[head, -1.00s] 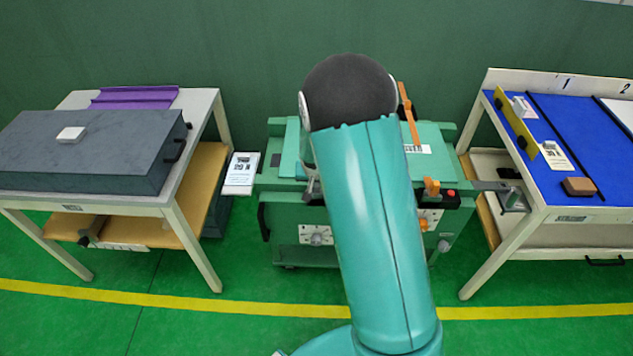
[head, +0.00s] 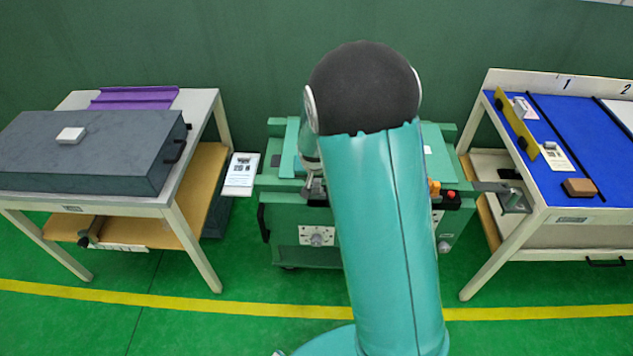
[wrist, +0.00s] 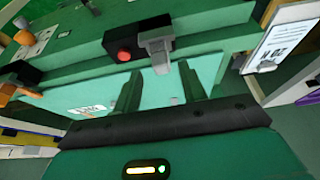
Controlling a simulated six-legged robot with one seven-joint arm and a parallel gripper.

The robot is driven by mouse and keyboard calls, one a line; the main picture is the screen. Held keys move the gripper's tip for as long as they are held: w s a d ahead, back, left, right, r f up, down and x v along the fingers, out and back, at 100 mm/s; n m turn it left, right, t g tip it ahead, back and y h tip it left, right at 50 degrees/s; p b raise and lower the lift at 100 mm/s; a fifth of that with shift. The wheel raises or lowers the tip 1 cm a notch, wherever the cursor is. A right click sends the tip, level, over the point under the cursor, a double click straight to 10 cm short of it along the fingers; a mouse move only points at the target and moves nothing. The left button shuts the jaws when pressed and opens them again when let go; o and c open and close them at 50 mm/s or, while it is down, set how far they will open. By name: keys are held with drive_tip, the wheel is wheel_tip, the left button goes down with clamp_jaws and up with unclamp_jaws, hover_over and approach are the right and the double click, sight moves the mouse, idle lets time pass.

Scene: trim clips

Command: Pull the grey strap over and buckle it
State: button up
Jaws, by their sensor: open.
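In the wrist view a short grey piece (wrist: 156,43), which looks like the strap's end, lies beside a black block with a red button (wrist: 122,46) on the green cart's edge. The grey piece also shows in the head view (head: 316,187), left of my arm. A second black block with a red button (head: 453,196) and an orange latch (head: 434,186) sit at the cart's right. My gripper (wrist: 160,88) is open and empty in the wrist view, its two dark fingers apart and close to the grey piece. I cannot tell whether they touch it. My arm hides the gripper in the head view.
The green cart (head: 285,222) stands between a left table (head: 205,105) with a grey case (head: 90,150) and a right table with a blue top (head: 575,120). A white card (head: 241,172) juts out at the cart's left. Green floor is clear in front.

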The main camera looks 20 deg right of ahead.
drive_tip(key=v, duration=0.8)
drive_tip(key=shift+s+r, duration=0.2)
drive_tip(key=shift+r, duration=0.05)
